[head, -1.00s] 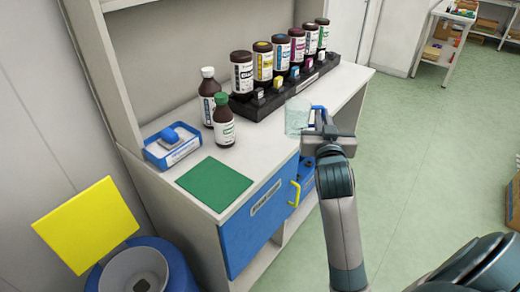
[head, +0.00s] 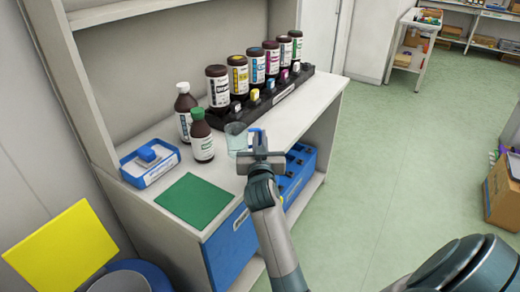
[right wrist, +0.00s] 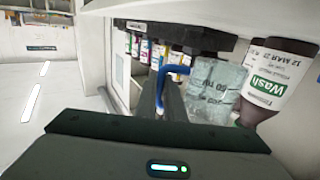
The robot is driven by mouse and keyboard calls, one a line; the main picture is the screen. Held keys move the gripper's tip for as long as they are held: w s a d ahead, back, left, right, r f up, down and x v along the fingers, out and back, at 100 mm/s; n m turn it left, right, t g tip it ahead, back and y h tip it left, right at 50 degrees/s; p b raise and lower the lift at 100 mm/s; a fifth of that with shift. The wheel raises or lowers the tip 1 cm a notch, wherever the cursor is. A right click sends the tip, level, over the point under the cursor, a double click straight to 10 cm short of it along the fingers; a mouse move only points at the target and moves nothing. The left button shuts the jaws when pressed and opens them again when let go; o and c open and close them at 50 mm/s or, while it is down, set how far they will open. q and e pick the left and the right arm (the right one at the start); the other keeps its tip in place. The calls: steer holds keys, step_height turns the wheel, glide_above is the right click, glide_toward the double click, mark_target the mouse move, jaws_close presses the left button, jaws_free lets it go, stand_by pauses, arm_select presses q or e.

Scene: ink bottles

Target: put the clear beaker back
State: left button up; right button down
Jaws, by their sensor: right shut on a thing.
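The clear beaker (head: 237,139) has a blue handle and is upright over the white counter, beside the green-capped brown bottle (head: 202,138). I cannot tell whether its base touches the counter. My right gripper (head: 260,150) is shut on the blue handle, just right of the beaker. In the right wrist view the beaker (right wrist: 217,92) stands right of the fingers, close to the Wash bottle (right wrist: 275,82). The blue handle (right wrist: 168,82) runs down between the fingers. My left gripper is not in view.
A black rack (head: 262,107) with several ink bottles stands behind the beaker. A white-capped bottle (head: 184,108), a blue tray (head: 150,167) and a green mat (head: 193,201) are to the left. The counter (head: 310,105) is clear to the right along its front edge.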

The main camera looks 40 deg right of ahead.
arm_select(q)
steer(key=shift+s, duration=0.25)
arm_select(e)
steer(key=shift+f, duration=0.1)
step_height(320, 180, down, 4)
steer(key=shift+r, duration=0.25)
steer(key=shift+f, duration=0.15)
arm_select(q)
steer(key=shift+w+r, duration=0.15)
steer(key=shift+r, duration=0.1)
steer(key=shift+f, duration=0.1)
arm_select(e)
steer(key=shift+f, duration=0.1)
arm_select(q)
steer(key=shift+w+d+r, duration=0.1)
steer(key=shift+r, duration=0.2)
arm_select(e)
steer(key=c, duration=1.9)
jaws_free()
steer(key=shift+o, duration=0.2)
